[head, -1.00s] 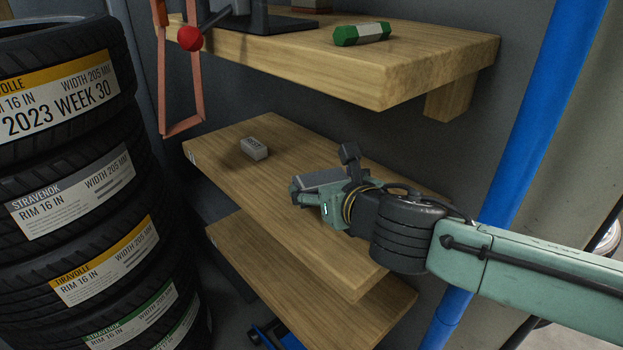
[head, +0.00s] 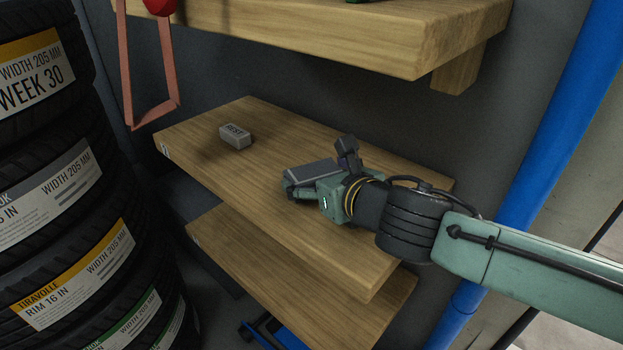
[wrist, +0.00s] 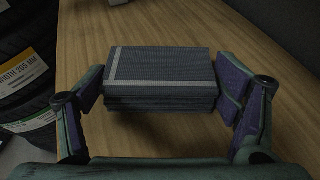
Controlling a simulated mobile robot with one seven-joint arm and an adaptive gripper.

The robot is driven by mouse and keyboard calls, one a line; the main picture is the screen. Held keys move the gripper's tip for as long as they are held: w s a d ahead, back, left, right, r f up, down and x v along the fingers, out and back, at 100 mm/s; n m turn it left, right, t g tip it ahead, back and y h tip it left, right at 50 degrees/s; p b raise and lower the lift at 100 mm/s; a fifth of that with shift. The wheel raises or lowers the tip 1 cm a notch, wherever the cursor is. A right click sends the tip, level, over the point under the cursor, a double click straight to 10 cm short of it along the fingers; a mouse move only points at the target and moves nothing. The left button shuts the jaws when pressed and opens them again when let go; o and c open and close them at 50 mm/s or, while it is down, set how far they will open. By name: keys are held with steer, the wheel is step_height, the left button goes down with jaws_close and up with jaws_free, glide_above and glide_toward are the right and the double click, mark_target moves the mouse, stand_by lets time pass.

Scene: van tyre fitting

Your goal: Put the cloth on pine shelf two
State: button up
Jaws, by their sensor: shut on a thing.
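The cloth (wrist: 160,78) is a folded grey block with pale stripes, between the two fingers of my gripper (wrist: 163,95) in the wrist view. In the head view the cloth (head: 312,172) shows as a grey slab at my gripper (head: 300,185), over the middle wooden shelf (head: 215,165). My gripper is shut on the cloth from both sides. It is low over the shelf board; I cannot tell whether the cloth touches the wood. Which board is pine shelf two is not marked legibly; a small white label (head: 165,150) sits on the middle board's left edge.
A small grey block marked "REST" (head: 236,136) lies further back on the middle shelf. A thick upper shelf (head: 330,35) overhangs, and a lower shelf (head: 290,290) is beneath. Stacked tyres (head: 70,200) stand at left, a blue post (head: 545,150) at right. Bare wood lies left of my gripper.

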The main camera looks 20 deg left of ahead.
steer(key=shift+d, duration=0.1)
steer(key=shift+f, duration=0.1)
steer(key=o, duration=1)
steer(key=shift+o, duration=0.2)
